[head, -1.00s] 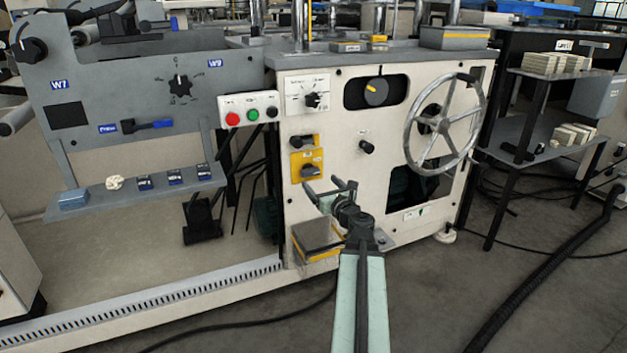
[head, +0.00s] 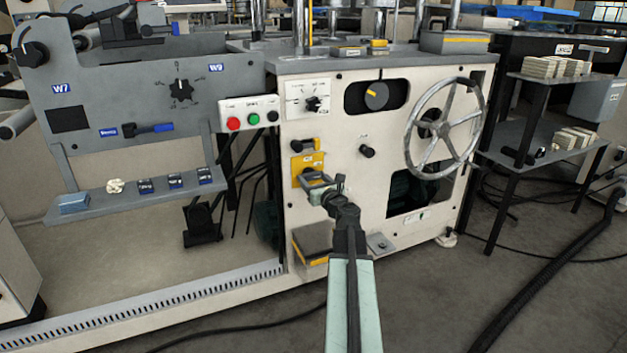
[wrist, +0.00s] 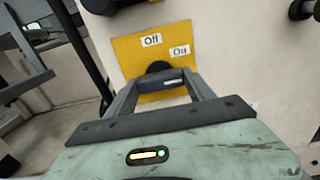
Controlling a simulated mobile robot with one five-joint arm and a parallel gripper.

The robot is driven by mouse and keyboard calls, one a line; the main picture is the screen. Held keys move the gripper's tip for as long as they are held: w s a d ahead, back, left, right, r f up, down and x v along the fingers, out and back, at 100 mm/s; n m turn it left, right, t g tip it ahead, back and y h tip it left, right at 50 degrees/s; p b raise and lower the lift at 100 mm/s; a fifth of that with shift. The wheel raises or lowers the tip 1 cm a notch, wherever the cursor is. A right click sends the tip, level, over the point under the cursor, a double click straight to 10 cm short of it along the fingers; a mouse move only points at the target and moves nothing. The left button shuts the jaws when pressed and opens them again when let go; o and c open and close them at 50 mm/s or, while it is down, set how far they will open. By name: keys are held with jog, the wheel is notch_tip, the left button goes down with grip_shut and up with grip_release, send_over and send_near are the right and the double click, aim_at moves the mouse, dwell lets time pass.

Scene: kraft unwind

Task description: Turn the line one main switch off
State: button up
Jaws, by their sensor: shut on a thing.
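The main switch is a yellow plate (head: 305,161) on the cream machine front, with a dark rotary knob. In the wrist view the plate carries an "Off" label (wrist: 151,40) at the top and an "On" label (wrist: 181,52) to its right. The dark round knob (wrist: 158,67) sits just below the labels. My gripper (head: 313,179) is at the lower part of the plate, shut on the knob's handle. In the wrist view, my gripper (wrist: 162,83) has a finger on each side of the knob. The fingers partly hide the knob, so its exact pointing direction is unclear.
A black switch (head: 303,145) sits just above the plate, and a small black knob (head: 367,152) to its right. A large handwheel (head: 411,158) stands out further right. A button box (head: 248,112) is at the upper left. A yellow-edged block (head: 312,240) lies below.

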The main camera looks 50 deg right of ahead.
jog(key=shift+n, duration=0.4)
jog(key=n, duration=0.3)
jog(key=shift+n, duration=0.4)
jog(key=n, duration=0.9)
jog(key=shift+n, duration=2.2)
jog(key=o, duration=1.4)
jog(key=shift+s, duration=0.15)
